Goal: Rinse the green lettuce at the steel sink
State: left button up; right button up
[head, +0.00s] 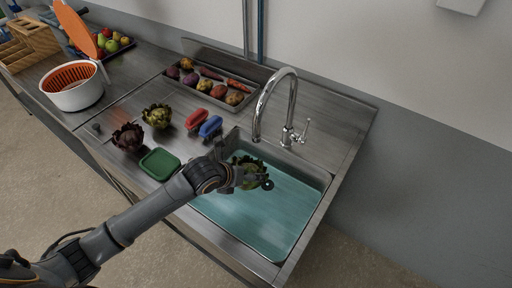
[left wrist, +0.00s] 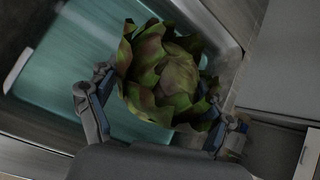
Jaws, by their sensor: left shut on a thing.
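My left gripper (head: 243,176) is over the steel sink (head: 312,176), shut on a green leafy head (head: 250,162) that looks more like an artichoke than a lettuce. In the left wrist view the leafy head (left wrist: 165,78) sits between the two fingers of the left gripper (left wrist: 155,105), with the sink behind it. The sink holds teal water (head: 275,225). I cannot tell whether the head touches the water. The curved faucet (head: 290,98) stands behind the sink, and I see no stream from it. My right gripper is not in view.
A second green head (head: 157,116), a purple head (head: 128,137), a green pad (head: 160,163), a red brush (head: 197,119) and a blue brush (head: 210,127) lie on the counter left of the sink. A vegetable tray (head: 213,73) and a white spinner bowl (head: 75,95) stand farther back.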

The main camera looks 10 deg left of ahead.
pick_arm(q)
jog(key=w+r+m+g+p, duration=0.1)
jog(key=w+d+r+m+g+p, duration=0.1)
jog(key=w+r, duration=0.1)
jog(key=shift+r+g+p, duration=0.15)
jog(key=shift+g+p, duration=0.15)
jog(key=shift+p, duration=0.05)
jog(key=shift+d+r+m, duration=0.1)
jog(key=shift+d+m, duration=0.1)
jog(key=shift+m, duration=0.1)
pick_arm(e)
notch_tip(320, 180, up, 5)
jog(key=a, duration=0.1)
pick_arm(q)
jog(key=shift+f, duration=0.9)
notch_tip(320, 180, down, 4)
jog(key=b, duration=0.2)
jog(key=shift+r+b, duration=0.1)
jog(key=shift+b, duration=0.2)
notch_tip(320, 180, down, 11)
jog(key=b, duration=0.9)
jog(key=shift+f+b, duration=1.75)
jog(key=shift+f, duration=0.15)
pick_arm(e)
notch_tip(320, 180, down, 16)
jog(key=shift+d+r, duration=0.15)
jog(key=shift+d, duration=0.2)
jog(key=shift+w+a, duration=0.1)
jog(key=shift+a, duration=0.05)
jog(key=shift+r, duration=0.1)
